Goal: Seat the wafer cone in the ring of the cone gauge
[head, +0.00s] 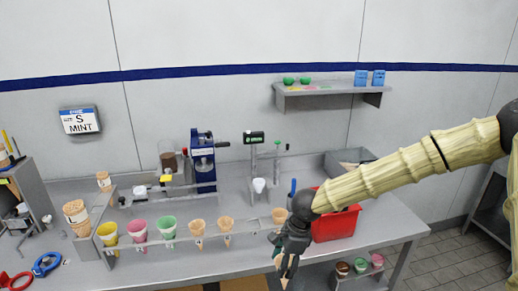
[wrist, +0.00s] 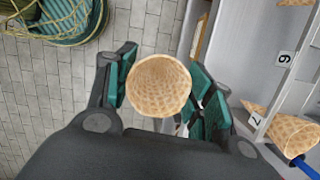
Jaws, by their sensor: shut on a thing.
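My gripper (head: 283,258) hangs in front of the table's front edge in the head view, fingers down. In the wrist view my gripper (wrist: 165,90) is shut on a tan wafer cone (wrist: 160,84), its round mouth facing the camera. In the head view only the pointed lower part of this cone (head: 284,281) shows below the fingers. A grey stand with a small green display (head: 253,138) stands at the back middle of the table, with a white cone-shaped piece (head: 259,185) at it. I cannot tell for sure whether this is the cone gauge, and its ring is not clear.
A long rack (head: 180,242) along the table front holds yellow, pink and green cones and several wafer cones. A red bin (head: 337,222) stands right of my gripper. A blue press (head: 202,160) stands behind the rack. Rack labels (wrist: 285,58) show at right in the wrist view.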

